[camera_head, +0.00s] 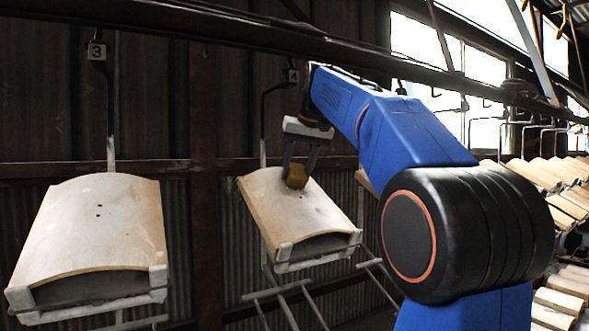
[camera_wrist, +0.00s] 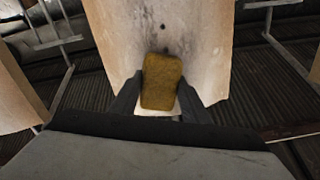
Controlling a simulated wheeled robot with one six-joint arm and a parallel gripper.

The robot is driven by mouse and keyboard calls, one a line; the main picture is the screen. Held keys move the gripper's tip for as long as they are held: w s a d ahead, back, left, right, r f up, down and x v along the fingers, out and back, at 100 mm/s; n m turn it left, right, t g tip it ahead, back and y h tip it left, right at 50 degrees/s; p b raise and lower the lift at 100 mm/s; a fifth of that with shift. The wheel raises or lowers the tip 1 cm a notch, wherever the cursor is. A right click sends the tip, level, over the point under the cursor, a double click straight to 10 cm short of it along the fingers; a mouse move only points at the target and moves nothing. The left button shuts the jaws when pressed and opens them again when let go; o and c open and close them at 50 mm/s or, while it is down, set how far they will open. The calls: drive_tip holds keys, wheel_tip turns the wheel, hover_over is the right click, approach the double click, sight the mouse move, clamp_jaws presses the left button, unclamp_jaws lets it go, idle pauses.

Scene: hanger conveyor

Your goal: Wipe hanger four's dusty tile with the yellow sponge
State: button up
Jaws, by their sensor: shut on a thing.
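Hanger four's tile (camera_head: 288,212) hangs tilted in its cradle below the rail, under a tag marked 4 (camera_head: 293,76). Its curved top is pale tan with grey dusty smudges and small dark holes, which also show on the tile in the wrist view (camera_wrist: 200,45). My gripper (camera_head: 298,172) is shut on the yellow sponge (camera_wrist: 162,82), held between both fingers. In the head view the sponge (camera_head: 297,176) is over the upper part of the tile and looks to be touching or very near its face; the exact contact is hidden.
Hanger three's tile (camera_head: 92,228) hangs to the left under its tag (camera_head: 97,51). The overhead rail (camera_head: 240,31) runs across the top. Several more tiles (camera_head: 560,190) hang at the right behind my arm. A gap lies between hangers three and four.

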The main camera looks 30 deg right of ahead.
sight(325, 221)
drive_tip(key=shift+s+f, duration=0.4)
drive_tip(key=shift+s, duration=0.5)
drive_tip(key=shift+s+f, duration=0.45)
drive_tip(key=shift+s, duration=0.45)
drive_tip(key=shift+s+f, duration=0.4)
drive_tip(key=shift+s, duration=0.5)
drive_tip(key=shift+s+f, duration=0.95)
drive_tip(key=shift+s, duration=0.7)
drive_tip(key=shift+s+f, duration=0.9)
drive_tip(key=shift+s, duration=0.7)
drive_tip(key=shift+s+f, duration=0.95)
drive_tip(key=shift+s, duration=0.7)
drive_tip(key=v, duration=0.6)
drive_tip(key=shift+r, duration=0.2)
drive_tip(key=v, duration=0.2)
drive_tip(key=shift+s+r, duration=0.25)
drive_tip(key=shift+r, duration=0.05)
